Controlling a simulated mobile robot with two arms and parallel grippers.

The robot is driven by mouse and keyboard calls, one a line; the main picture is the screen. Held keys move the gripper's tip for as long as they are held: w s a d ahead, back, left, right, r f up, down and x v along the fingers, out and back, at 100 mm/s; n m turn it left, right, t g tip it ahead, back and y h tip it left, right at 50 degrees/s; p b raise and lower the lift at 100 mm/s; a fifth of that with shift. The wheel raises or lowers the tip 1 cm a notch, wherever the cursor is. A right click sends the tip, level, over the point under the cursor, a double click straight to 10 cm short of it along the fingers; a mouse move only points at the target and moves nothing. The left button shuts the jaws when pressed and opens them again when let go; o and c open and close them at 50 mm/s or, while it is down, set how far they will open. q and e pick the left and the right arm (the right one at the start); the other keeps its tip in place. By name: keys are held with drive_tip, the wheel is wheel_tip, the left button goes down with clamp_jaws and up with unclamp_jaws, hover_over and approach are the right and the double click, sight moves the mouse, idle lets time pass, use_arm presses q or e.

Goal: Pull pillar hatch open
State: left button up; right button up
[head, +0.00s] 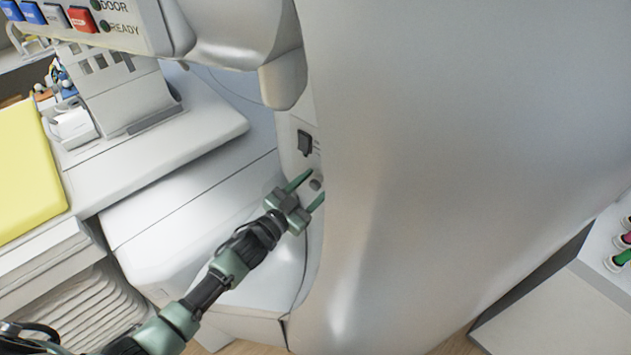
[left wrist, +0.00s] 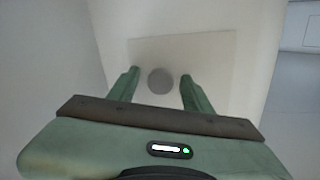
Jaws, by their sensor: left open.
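The pillar (head: 430,150) is the big pale grey curved body filling the middle and right of the head view. On its left side face is a narrow panel with a dark latch-like part (head: 305,142) and a small round grey knob (head: 315,184). In the left wrist view the round knob (left wrist: 160,81) sits on a pale rectangular hatch panel (left wrist: 205,52), which appears flush with the surface around it. My left gripper (head: 306,188) is open, its two green fingers pointing at the panel, with the knob between the fingertips (left wrist: 158,88). Contact cannot be told. My right gripper is not in view.
A white bed-like slab (head: 190,220) lies left of the pillar, under my left arm. A control box with coloured buttons (head: 82,18) is at the upper left. A yellow pad (head: 25,170) is at the left edge. A white cabinet (head: 560,315) stands at the lower right.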

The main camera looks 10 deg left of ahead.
use_arm(q)
drive_tip(key=shift+w+d, duration=0.1)
drive_tip(key=shift+w, duration=0.1)
clamp_jaws()
idle(1.4)
